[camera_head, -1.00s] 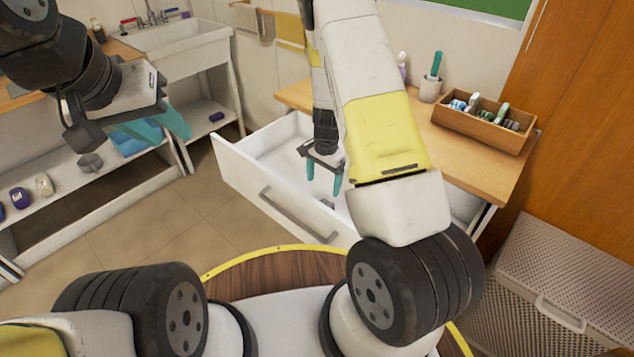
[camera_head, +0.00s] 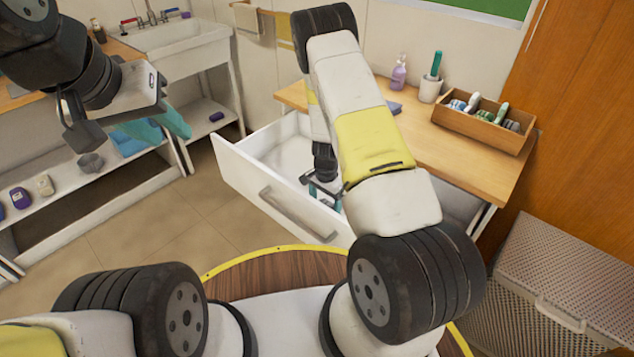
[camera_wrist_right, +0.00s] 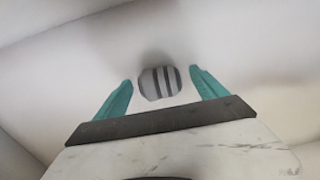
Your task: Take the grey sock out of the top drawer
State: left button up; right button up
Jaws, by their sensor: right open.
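The grey sock (camera_wrist_right: 160,83), striped dark and light, lies on the white drawer floor in the right wrist view. The top drawer (camera_head: 250,165) is pulled out from the wooden-topped cabinet. My right gripper (camera_head: 322,200) is down inside the drawer; its fingers (camera_wrist_right: 163,95) are open on either side of the sock's near part, with nothing gripped. In the head view the sock is hidden behind my right gripper and the drawer front. My left gripper (camera_head: 165,128) is at the upper left, away from the drawer; its jaw gap does not show clearly.
On the cabinet top (camera_head: 450,150) stand a wooden box of rolled items (camera_head: 482,125), a cup with a green item (camera_head: 431,88) and a pump bottle (camera_head: 399,73). A wicker hamper (camera_head: 560,270) stands at the right. A sink (camera_head: 180,40) and shelves are at the left.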

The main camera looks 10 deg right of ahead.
jog(key=c, duration=1.4)
jog(key=shift+r, duration=0.15)
